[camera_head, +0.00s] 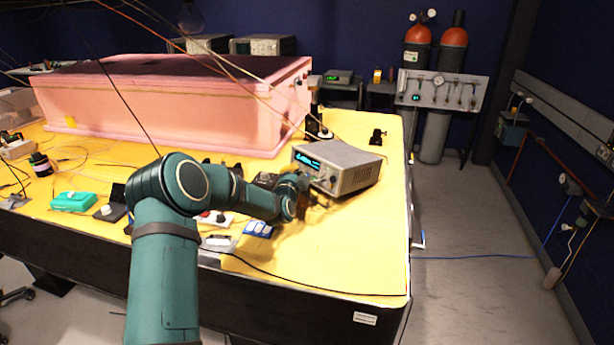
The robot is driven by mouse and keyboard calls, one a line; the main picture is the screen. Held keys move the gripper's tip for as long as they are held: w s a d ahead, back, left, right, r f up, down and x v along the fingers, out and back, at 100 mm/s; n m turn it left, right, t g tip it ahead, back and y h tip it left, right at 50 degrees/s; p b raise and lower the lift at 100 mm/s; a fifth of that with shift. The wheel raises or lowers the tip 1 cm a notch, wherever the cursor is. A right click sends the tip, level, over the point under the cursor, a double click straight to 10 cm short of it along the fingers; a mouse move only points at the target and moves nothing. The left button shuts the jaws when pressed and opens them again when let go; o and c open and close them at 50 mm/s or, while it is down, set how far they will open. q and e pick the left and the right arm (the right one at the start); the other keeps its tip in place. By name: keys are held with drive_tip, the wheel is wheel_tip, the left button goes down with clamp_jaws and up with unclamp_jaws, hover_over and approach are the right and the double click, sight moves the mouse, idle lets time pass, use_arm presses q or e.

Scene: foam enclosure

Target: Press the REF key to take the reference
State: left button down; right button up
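A grey boxed instrument (345,165) with a lit cyan display (306,160) stands on the yellow table (370,235). Its front faces left and towards me. My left arm comes in from the lower left and bends right over the table's front part. My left gripper (312,192) is at the lower front of the instrument. Its fingers are too small and too dark to show whether they are open or shut, and contact cannot be told. The REF key cannot be made out; the arm's end covers part of the front panel. My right gripper is not in view.
A large pink foam enclosure (180,105) fills the table's back left. Small devices, a teal box (73,201) and loose cables lie at the front left. A small black mount (377,137) stands behind the instrument. The table's right front is mostly clear, with one black cable.

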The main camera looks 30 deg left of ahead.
use_arm(q)
drive_tip(key=shift+w, duration=0.1)
drive_tip(key=shift+w+f, duration=0.1)
drive_tip(key=shift+w+d+b, duration=0.15)
drive_tip(key=shift+d+b, duration=0.05)
drive_tip(key=shift+b, duration=0.15)
drive_tip(key=shift+w, duration=0.15)
idle(0.5)
drive_tip(key=shift+w+d, duration=0.1)
